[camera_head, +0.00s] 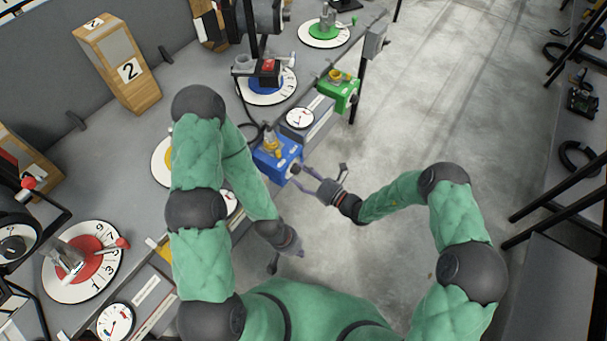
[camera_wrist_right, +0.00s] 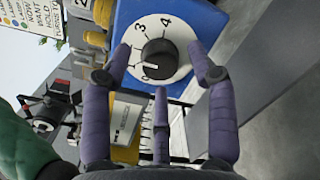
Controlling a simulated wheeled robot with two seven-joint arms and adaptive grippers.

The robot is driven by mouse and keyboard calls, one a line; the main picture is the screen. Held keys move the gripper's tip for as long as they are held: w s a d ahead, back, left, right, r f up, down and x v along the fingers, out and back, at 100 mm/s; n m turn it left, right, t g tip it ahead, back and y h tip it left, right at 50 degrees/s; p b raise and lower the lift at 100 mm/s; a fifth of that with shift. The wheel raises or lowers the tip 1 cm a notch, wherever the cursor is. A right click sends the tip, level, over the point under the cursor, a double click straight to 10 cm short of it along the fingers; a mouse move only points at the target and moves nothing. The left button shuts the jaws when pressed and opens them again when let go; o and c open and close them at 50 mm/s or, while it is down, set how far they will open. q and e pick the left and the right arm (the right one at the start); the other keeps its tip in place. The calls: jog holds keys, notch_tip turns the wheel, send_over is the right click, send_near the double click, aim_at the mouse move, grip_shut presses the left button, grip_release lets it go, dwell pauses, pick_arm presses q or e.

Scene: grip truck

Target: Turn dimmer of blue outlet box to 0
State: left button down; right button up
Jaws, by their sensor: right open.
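The blue outlet box (camera_head: 272,160) sits at the right edge of the bench, and it fills the upper middle of the right wrist view (camera_wrist_right: 205,20). Its face has a white dial (camera_wrist_right: 178,76) with a black dimmer knob (camera_wrist_right: 160,58). The numerals 3 and 4 are readable; a light mark on the knob points to the lower left, where the numeral is hard to read. My right gripper (camera_head: 307,174) is open, its purple fingers (camera_wrist_right: 159,60) spread around the knob with visible gaps. My left gripper (camera_head: 292,247) hangs lower, near the bench edge; its fingers are unclear.
A green outlet box (camera_head: 341,92) stands farther along the bench edge, past a gauge panel (camera_head: 300,118). A red dial (camera_head: 85,262) lies at the near left. A wooden block marked 2 (camera_head: 118,65) stands behind. The floor (camera_head: 430,100) right of the bench is clear.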

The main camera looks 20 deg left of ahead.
jog(key=shift+c, duration=0.2)
jog(key=c, duration=1.1)
jog(key=shift+w+r+n, duration=0.1)
jog(key=shift+n, duration=0.2)
jog(key=n, duration=0.3)
jog(key=shift+n, duration=0.3)
jog(key=n, duration=0.3)
jog(key=shift+n+y, duration=0.3)
jog(key=shift+y, duration=0.1)
jog(key=n, duration=0.4)
jog(key=shift+n+b, duration=0.35)
jog(key=shift+n, duration=0.05)
jog(key=shift+n+g+b, duration=0.3)
jog(key=shift+n, duration=1.6)
